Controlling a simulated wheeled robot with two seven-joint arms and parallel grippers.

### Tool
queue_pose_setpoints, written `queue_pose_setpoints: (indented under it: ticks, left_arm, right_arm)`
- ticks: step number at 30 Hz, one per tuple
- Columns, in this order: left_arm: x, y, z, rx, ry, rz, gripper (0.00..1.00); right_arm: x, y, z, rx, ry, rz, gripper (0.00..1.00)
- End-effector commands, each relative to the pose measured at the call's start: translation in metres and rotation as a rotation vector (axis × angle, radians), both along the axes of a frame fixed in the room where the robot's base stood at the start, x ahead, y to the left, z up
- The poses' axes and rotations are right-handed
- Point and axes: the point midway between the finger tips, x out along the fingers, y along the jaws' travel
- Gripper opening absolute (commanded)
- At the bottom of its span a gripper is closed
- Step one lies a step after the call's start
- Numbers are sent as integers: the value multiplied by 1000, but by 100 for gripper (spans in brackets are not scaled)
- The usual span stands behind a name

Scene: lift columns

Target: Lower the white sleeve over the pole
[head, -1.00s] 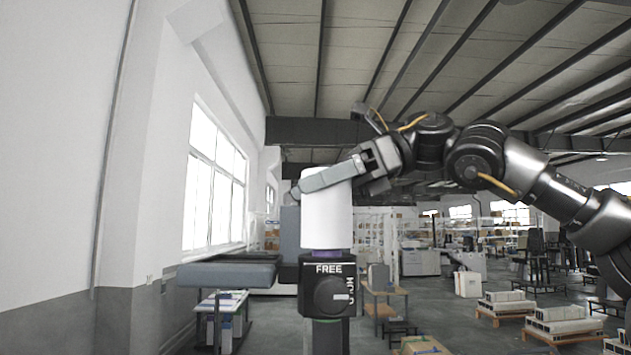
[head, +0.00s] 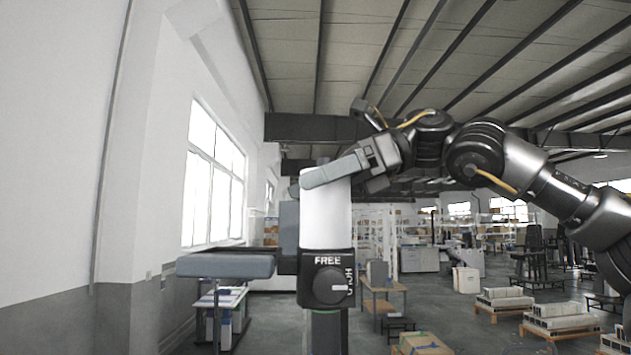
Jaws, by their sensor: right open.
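The white sleeve (head: 325,219) is upright in the middle of the head view. Its lower edge meets the black housing (head: 314,287) with a round knob and the words FREE and HOLD. The pole (head: 326,332) shows as a dark post below the housing; any part inside the sleeve is hidden. My right gripper (head: 324,174) is at the sleeve's top, its finger lying across the upper rim and hiding it. It is open; I cannot tell whether the finger touches the sleeve. My left gripper is not in view.
A grey horizontal pad (head: 225,265) sticks out left of the housing, and a grey upright part stands just behind the sleeve. A wooden-topped stand (head: 383,289) and pallets (head: 560,322) are farther back on the right. A white wall with windows is on the left.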

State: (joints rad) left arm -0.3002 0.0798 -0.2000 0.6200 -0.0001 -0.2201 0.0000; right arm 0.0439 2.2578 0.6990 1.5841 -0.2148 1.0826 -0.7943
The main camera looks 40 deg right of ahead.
Motion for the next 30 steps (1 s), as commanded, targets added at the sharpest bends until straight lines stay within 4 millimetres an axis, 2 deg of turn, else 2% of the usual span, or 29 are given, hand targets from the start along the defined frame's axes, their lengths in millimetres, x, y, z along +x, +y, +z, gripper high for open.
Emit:
queue_pose_setpoints:
  ticks: [5, 15, 19, 24, 30]
  left_arm:
    - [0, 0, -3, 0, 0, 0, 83]
    - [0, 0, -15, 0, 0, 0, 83]
    - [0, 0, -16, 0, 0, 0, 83]
    - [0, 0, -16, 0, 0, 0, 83]
    - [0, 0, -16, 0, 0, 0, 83]
  right_arm:
    - [-4, -8, 3, 1, -1, -1, 82]
    - [-31, -61, 28, 3, -3, -4, 82]
    - [-39, -77, 36, 2, -3, -1, 82]
    - [-45, -87, 41, 0, 0, -1, 82]
    - [-46, -89, 42, 0, 0, -1, 82]
